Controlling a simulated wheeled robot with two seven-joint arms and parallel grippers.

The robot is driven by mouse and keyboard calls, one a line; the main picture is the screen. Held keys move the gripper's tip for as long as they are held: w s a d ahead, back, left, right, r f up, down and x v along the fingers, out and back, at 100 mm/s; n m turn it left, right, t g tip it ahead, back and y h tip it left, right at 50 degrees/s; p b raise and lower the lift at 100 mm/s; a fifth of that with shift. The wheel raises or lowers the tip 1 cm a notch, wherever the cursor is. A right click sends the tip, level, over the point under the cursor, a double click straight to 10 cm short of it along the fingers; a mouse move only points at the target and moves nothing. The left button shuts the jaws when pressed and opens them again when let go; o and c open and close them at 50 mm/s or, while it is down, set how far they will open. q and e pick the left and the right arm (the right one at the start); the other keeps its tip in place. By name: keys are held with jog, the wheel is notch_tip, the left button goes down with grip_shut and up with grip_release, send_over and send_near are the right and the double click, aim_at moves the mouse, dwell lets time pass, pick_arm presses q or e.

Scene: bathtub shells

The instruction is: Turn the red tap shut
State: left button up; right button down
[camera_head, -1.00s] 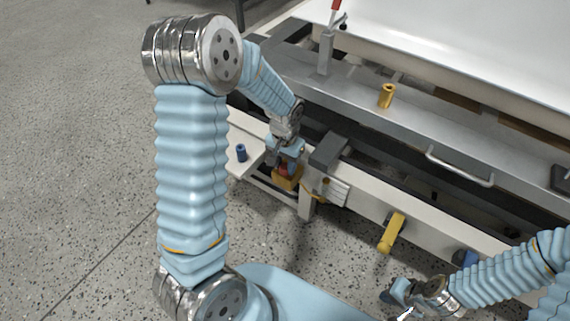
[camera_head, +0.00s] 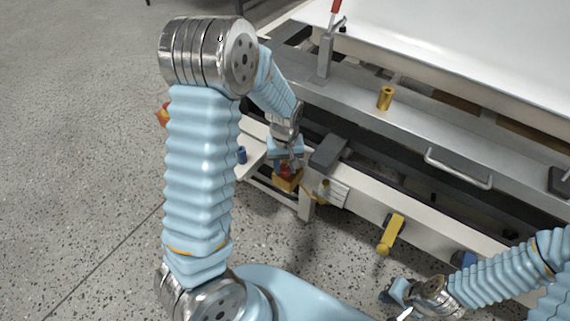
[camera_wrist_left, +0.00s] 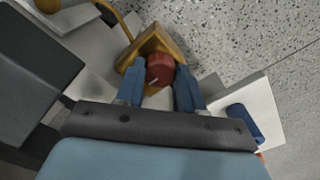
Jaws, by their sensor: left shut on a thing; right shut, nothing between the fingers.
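The red tap (camera_head: 285,171) is a round red knob on an orange-yellow block (camera_head: 289,184) at the front of the white frame. In the left wrist view the red tap (camera_wrist_left: 160,68) sits between the two blue fingers, with a pale line on its face and the yellow block (camera_wrist_left: 150,42) behind it. My left gripper (camera_wrist_left: 160,78) is shut on the red tap. In the head view my left gripper (camera_head: 287,160) partly covers the tap. My right gripper (camera_head: 395,298) is shut and empty, low at the right, away from the tap.
A blue cylinder (camera_head: 241,155) stands on a white shelf (camera_head: 251,163) left of the tap. A yellow handle (camera_head: 391,235) sticks out of the frame further right. A grey block (camera_head: 328,151) is just right of my left gripper. A white tub shell (camera_head: 470,45) lies behind.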

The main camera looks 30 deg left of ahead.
aim_at(285, 168)
dwell(0.4)
pick_arm(q)
jog(key=o, duration=1)
jog(key=shift+o, duration=0.2)
jog(key=shift+r, duration=0.1)
notch_tip(285, 168, up, 14)
jog(key=p, duration=0.2)
jog(key=shift+f, duration=0.2)
